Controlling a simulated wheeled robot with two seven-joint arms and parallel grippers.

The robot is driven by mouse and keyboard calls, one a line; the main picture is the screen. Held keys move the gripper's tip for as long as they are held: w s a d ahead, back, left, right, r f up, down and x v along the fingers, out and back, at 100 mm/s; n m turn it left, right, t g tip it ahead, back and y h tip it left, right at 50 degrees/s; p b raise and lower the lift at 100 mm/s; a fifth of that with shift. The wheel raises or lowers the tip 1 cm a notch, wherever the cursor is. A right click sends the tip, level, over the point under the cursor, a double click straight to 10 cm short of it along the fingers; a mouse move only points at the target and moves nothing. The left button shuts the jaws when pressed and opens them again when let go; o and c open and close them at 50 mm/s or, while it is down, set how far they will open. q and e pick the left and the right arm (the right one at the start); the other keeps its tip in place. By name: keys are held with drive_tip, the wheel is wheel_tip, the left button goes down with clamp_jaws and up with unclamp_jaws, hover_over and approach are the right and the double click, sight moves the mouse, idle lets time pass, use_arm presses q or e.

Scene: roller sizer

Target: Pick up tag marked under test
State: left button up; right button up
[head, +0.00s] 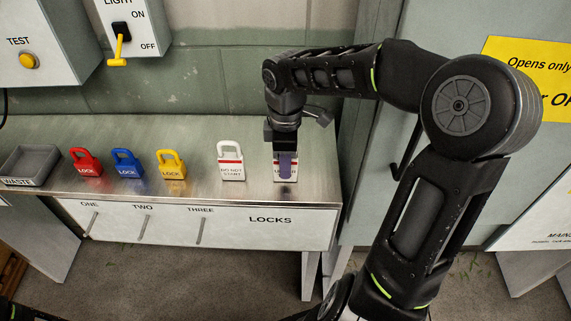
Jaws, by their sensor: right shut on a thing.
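The tag under my right gripper (286,165) is white with a red band and dark lettering (279,176). Most of its text is hidden behind the gripper fingers; only a few letters show. It stands at the right end of the metal bench (200,195). My right gripper is shut on this tag from above. I cannot tell whether the tag is clear of the bench top. A similar white tag reading "DO NOT START" (231,172) stands just to its left, apart from the gripper. My left gripper is not in view.
Red (85,170), blue (126,171) and yellow (170,171) padlocks stand left of the tags. A grey waste tray (31,180) sits at the bench's left end. A switch box (144,22) and test box (60,72) hang above. A grey cabinet (370,130) stands right.

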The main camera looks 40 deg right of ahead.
clamp_jaws()
wheel_tip(320, 180, up, 10)
idle(0.6)
idle(0.6)
